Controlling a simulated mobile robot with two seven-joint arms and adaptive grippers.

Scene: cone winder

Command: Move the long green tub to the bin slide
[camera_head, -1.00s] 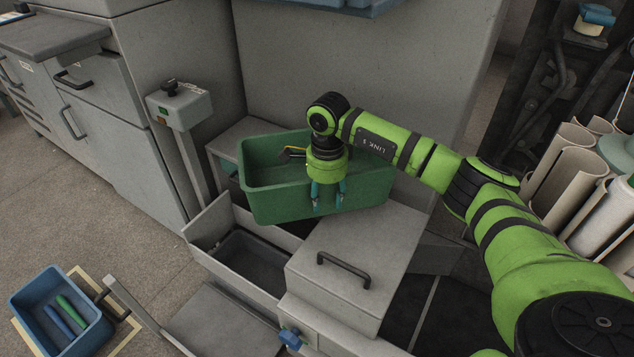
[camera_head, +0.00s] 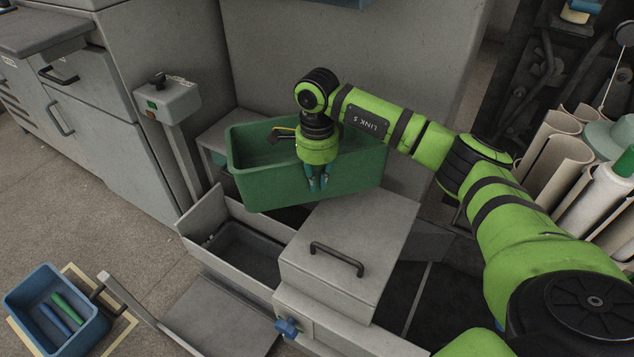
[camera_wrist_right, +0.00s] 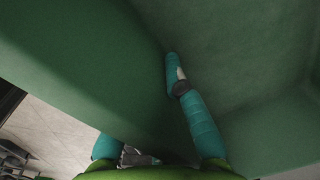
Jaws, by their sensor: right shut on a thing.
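The long green tub (camera_head: 290,183) is in the middle of the head view, above the grey machine and in front of a tall grey panel. My right gripper (camera_head: 318,183) is shut on the tub's near long wall, with its teal fingers pointing down. In the right wrist view, the fingers (camera_wrist_right: 180,110) straddle the green wall of the tub (camera_wrist_right: 85,70), one on each side. I cannot tell whether the tub's underside touches anything. I cannot tell which part is the bin slide. My left gripper is not in view.
A grey cover with a black handle (camera_head: 336,260) and an open grey trough (camera_head: 250,252) lie below the tub. A control box on a post (camera_head: 167,101) stands to the left. A blue bin (camera_head: 58,308) holding a blue and a green rod is at lower left.

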